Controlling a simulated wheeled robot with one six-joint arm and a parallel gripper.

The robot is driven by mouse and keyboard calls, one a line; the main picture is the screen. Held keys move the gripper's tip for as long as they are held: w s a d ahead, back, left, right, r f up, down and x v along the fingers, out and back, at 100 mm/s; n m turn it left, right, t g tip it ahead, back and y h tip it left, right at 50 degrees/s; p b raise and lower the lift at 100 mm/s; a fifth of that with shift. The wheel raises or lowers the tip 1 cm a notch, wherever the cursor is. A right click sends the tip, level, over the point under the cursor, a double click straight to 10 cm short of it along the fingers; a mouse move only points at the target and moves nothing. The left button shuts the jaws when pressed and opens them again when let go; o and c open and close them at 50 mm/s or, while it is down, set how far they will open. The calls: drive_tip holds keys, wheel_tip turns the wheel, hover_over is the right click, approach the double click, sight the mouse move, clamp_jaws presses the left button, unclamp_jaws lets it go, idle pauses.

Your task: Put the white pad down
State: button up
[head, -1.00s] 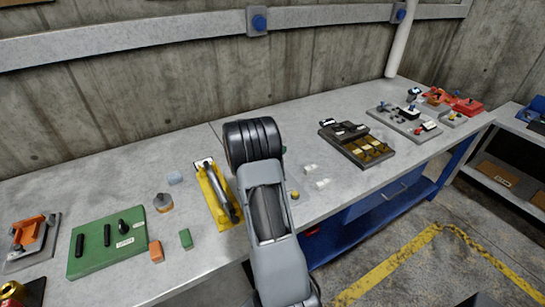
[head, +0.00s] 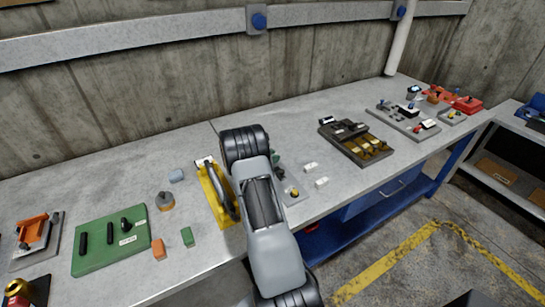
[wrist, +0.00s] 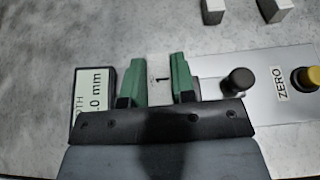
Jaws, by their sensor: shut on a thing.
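The white pad (wrist: 158,67), marked "1", sits between the two green fingers of my gripper (wrist: 157,60) in the wrist view. The gripper is shut on it. Pad and fingers are over a grey metal gauge plate (wrist: 222,64), between a depth display and a black knob. I cannot tell whether the pad touches the plate. In the head view my arm hides the pad and most of the gripper; part of the gauge plate (head: 296,198) shows to the right of the arm.
The depth display (wrist: 92,95) is close left of the fingers; the black knob (wrist: 238,83) and yellow ZERO button (wrist: 307,78) are to the right. Two loose white pads (head: 311,167) (head: 322,182) lie nearby. A yellow tool (head: 216,194) lies left of my arm. Bare bench lies behind.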

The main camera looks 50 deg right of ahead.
drive_tip(key=shift+f, duration=0.1)
drive_tip(key=shift+f+b, duration=0.5)
drive_tip(key=shift+b, duration=0.1)
